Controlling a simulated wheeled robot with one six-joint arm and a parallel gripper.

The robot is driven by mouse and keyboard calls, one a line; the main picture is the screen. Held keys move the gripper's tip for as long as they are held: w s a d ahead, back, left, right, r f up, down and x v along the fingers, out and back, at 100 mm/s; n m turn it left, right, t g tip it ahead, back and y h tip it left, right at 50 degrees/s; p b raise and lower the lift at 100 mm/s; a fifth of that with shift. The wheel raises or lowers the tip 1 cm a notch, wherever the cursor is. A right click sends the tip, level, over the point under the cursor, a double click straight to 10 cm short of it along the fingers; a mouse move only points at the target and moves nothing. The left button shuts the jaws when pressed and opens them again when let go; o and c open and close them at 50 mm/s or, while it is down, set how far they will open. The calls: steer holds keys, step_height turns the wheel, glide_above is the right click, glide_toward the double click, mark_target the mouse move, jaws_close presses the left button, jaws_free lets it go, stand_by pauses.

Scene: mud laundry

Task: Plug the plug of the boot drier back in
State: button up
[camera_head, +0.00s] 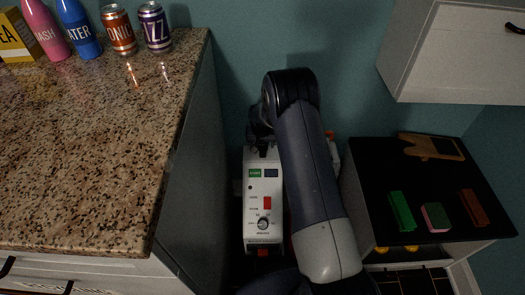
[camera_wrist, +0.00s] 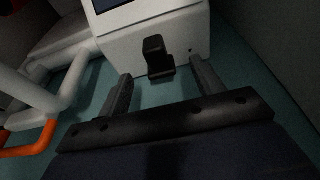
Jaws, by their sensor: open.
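The boot drier's white control box (camera_head: 264,205) stands in the gap right of the counter, with a green label, a small dark screen, a red switch and a dial. In the wrist view the box's white body (camera_wrist: 175,28) fills the top. A black block (camera_wrist: 155,52), possibly the plug, is against or just in front of its lower face; I cannot tell whether it is seated in anything. My gripper (camera_wrist: 160,72) is open, its fingers on either side of the black block with gaps between. In the head view my arm hides part of the drier.
White tubes (camera_wrist: 62,75) with an orange part (camera_wrist: 25,145) lie left in the wrist view. A granite counter (camera_head: 90,150) with cans and bottles stands left. A dark-topped cabinet (camera_head: 375,185) with brushes or sponges is right, below a white wall cabinet (camera_head: 450,60).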

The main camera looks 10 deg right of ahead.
mark_target(263, 148)
steer(key=b+x, duration=0.1)
steer(key=x, duration=0.3)
steer(key=shift+w+d+f, duration=0.1)
steer(key=shift+d+f, duration=0.05)
steer(key=shift+f, duration=0.2)
steer(key=shift+c, duration=0.5)
steer(key=c, duration=1)
steer(key=shift+r, duration=0.15)
step_height(263, 148, up, 10)
steer(key=shift+f+p, duration=0.1)
steer(key=shift+p, duration=0.95)
